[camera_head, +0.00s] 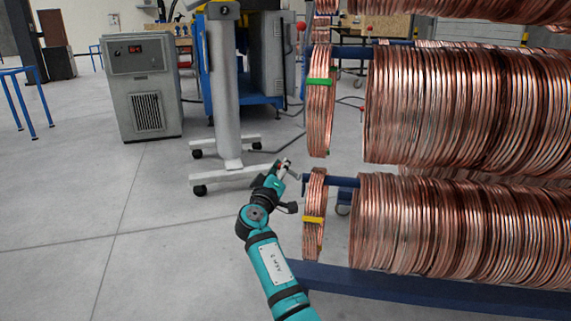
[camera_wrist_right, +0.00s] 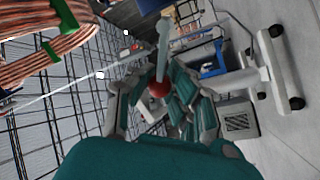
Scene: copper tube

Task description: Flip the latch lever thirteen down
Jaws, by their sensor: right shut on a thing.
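The latch lever (camera_wrist_right: 163,42) is a light grey arm with a red ball knob (camera_wrist_right: 159,88) at its near end, in the right wrist view. My right gripper (camera_head: 284,165) is at the end of the lower blue bar (camera_head: 335,181) in the head view. In the wrist view the fingers of this gripper (camera_wrist_right: 158,95) are on both sides of the red knob, shut on the lever. The knob is mostly hidden by the gripper in the head view. I cannot read any number on the lever. My left gripper is out of view.
Copper coils (camera_head: 455,225) hang on the lower bar, with more coils (camera_head: 460,105) above. Single coils with a yellow band (camera_head: 313,220) and a green band (camera_head: 319,82) hang nearer the bar ends. A wheeled stand (camera_head: 228,100) and grey cabinet (camera_head: 140,85) stand behind.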

